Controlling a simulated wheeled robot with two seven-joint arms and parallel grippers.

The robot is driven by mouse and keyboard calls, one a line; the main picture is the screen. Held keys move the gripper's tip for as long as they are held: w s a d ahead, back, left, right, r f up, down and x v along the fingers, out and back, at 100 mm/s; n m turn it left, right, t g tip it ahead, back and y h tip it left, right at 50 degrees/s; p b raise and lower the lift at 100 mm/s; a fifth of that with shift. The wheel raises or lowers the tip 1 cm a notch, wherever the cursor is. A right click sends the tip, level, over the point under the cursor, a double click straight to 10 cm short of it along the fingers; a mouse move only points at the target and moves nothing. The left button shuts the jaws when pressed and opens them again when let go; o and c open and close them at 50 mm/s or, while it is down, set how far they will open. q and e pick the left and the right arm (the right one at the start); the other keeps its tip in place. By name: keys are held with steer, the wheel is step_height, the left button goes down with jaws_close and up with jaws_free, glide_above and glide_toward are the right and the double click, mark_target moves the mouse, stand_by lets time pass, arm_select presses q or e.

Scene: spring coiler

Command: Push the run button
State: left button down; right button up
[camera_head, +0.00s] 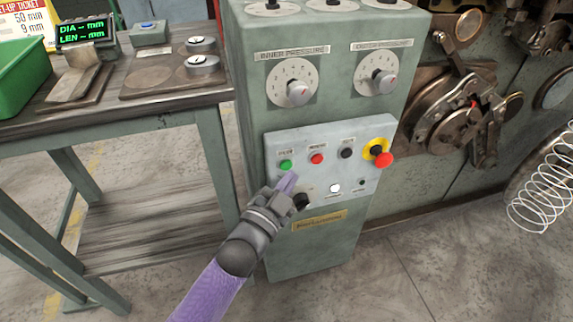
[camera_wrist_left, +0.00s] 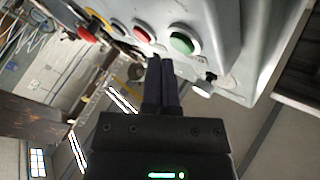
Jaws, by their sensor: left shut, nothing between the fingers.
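The control panel (camera_head: 325,172) on the green cabinet carries a green button (camera_head: 286,165), a red button (camera_head: 317,158) and a black button (camera_head: 347,153) in a row. Their small labels are too small to read surely. My left gripper (camera_head: 288,183) is shut and empty, its tips just below the green button. In the left wrist view the closed fingers (camera_wrist_left: 160,65) point toward the panel, with the green button (camera_wrist_left: 183,43) slightly right of the tips. I cannot tell whether they touch the panel. My right gripper is not in view.
A red emergency knob (camera_head: 384,160) on a yellow ring sticks out at the panel's right. A black knob (camera_head: 301,202) sits beside my left gripper. Pressure dials (camera_head: 292,82) are above. A workbench (camera_head: 120,112) stands left, coiling machinery (camera_head: 460,125) right.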

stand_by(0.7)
arm_select(q)
steer(key=shift+w+a, duration=0.15)
steer(key=shift+w, duration=0.2)
steer(key=shift+w+a+b, duration=0.1)
steer(key=shift+w+b, duration=0.25)
steer(key=shift+w, duration=0.05)
stand_by(0.5)
steer(key=shift+s, duration=0.1)
steer(key=shift+s+d+p, duration=0.25)
steer(key=shift+s+p, duration=0.3)
steer(key=shift+s, duration=0.15)
